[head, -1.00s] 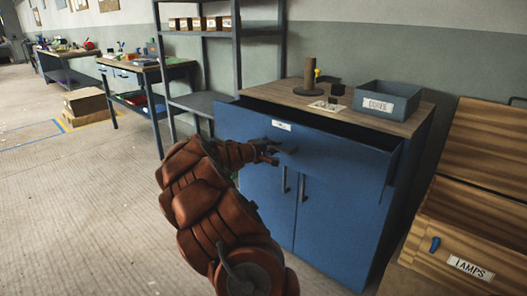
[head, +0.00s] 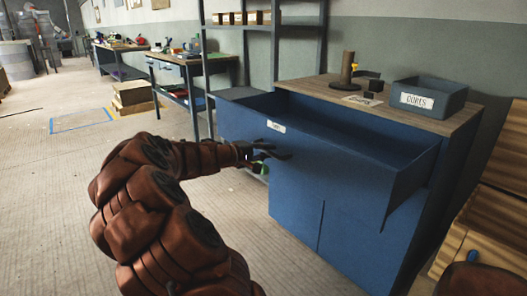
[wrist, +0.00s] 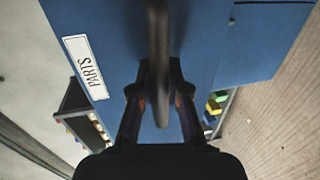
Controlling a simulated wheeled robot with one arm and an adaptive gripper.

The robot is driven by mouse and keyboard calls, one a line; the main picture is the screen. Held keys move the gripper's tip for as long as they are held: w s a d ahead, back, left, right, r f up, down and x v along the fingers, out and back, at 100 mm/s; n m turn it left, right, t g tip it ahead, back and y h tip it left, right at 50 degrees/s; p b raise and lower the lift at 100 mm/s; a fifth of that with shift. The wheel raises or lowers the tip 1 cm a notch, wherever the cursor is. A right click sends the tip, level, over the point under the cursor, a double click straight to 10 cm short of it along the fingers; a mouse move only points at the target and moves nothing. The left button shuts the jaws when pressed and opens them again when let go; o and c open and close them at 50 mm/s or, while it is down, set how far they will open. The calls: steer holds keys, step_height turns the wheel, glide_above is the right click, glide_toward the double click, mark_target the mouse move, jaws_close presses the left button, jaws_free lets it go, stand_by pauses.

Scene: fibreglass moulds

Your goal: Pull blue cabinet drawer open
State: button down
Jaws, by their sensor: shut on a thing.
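The blue cabinet (head: 345,222) stands right of centre in the head view, with a wooden top. Its wide top drawer (head: 335,172) is pulled well out, and its dark blue inside shows. My gripper (head: 262,154) is at the drawer front, shut on the dark drawer handle (wrist: 158,50). In the wrist view the two fingers (wrist: 160,98) lie on either side of the handle.
On the cabinet top are a grey bin (head: 430,97), a dark stand (head: 348,70) and small items. Wooden crates (head: 500,210) stand close at the right. A shelf rack (head: 275,50) and workbenches (head: 190,68) are behind.

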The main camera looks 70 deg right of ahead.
steer(key=shift+w, duration=0.1)
steer(key=c, duration=1.1)
jaws_free()
steer(key=shift+c, duration=0.2)
steer(key=shift+a, duration=0.1)
steer(key=v, duration=1.1)
steer(key=shift+a, duration=0.4)
steer(key=shift+w+r, duration=0.1)
steer(key=s+a+r+n+t+y+p, duration=0.2)
steer(key=a+p, duration=0.8)
steer(key=a, duration=0.6)
steer(key=s+a+r+n+t+y+p, duration=0.2)
steer(key=s+a+r+y+p, duration=0.3)
steer(key=a, duration=1.1)
steer(key=s+a+r+n+t+y+p, duration=0.2)
steer(key=s+a+r+y+p, duration=0.2)
steer(key=a+r+p, duration=0.6)
steer(key=a+y+p, duration=0.2)
steer(key=a+p, duration=0.4)
steer(key=shift+a+y, duration=0.2)
steer(key=shift+y, duration=0.1)
